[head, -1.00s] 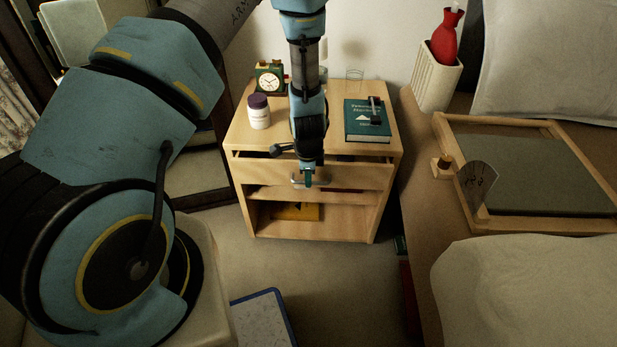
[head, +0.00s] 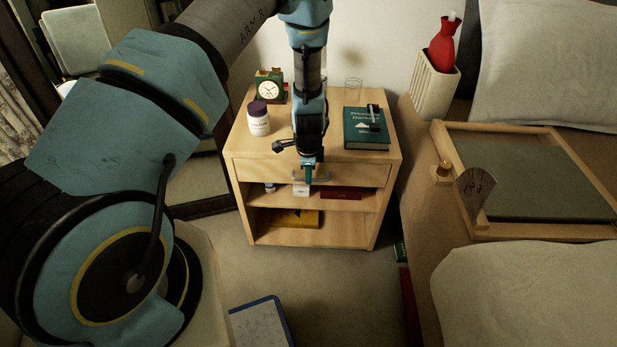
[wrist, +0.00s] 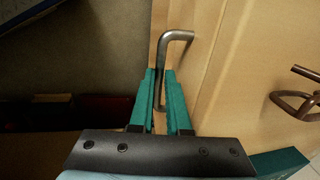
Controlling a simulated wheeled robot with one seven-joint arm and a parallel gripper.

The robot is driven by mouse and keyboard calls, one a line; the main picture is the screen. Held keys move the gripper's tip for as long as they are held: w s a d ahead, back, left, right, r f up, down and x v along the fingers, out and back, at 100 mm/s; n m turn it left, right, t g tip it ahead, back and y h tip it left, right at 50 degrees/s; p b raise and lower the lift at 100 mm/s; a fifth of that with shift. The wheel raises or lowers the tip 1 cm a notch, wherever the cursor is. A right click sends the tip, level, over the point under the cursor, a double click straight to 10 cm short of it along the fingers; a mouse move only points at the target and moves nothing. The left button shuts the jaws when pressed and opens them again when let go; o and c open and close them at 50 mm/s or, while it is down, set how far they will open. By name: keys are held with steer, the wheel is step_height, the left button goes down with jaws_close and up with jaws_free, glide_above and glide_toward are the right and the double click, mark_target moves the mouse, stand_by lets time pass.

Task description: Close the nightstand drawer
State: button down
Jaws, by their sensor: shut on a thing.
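The wooden nightstand (head: 245,190) stands against the wall in the head view. Its drawer (head: 350,173) is at the top and its front now sits about flush with the body, with no gap showing above it. My gripper (head: 305,178) is at the middle of the drawer front. In the wrist view its two green fingers (wrist: 160,95) are shut around the bent metal drawer handle (wrist: 178,36). Part of the handle lies hidden between the fingers. The drawer's inside is not visible.
On the nightstand top are a white jar (head: 258,120), a green clock (head: 270,87), a glass (head: 353,88) and a green book (head: 366,130). Shelves below hold a red book (head: 342,193) and a yellow item (head: 296,218). A bed stands close on the right.

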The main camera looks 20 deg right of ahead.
steer(key=shift+w+d, duration=0.15)
steer(key=shift+w, duration=0.1)
steer(key=c, duration=0.9)
jaws_free()
steer(key=shift+s+a+r, duration=0.15)
steer(key=shift+s+r, duration=0.15)
steer(key=shift+r, duration=1.45)
steer(key=shift+s+a+r, duration=0.15)
steer(key=shift+s+r, duration=0.2)
steer(key=shift+r, duration=1.45)
steer(key=shift+s+a+r, duration=0.15)
steer(key=shift+s+r, duration=0.15)
steer(key=shift+r, duration=1.45)
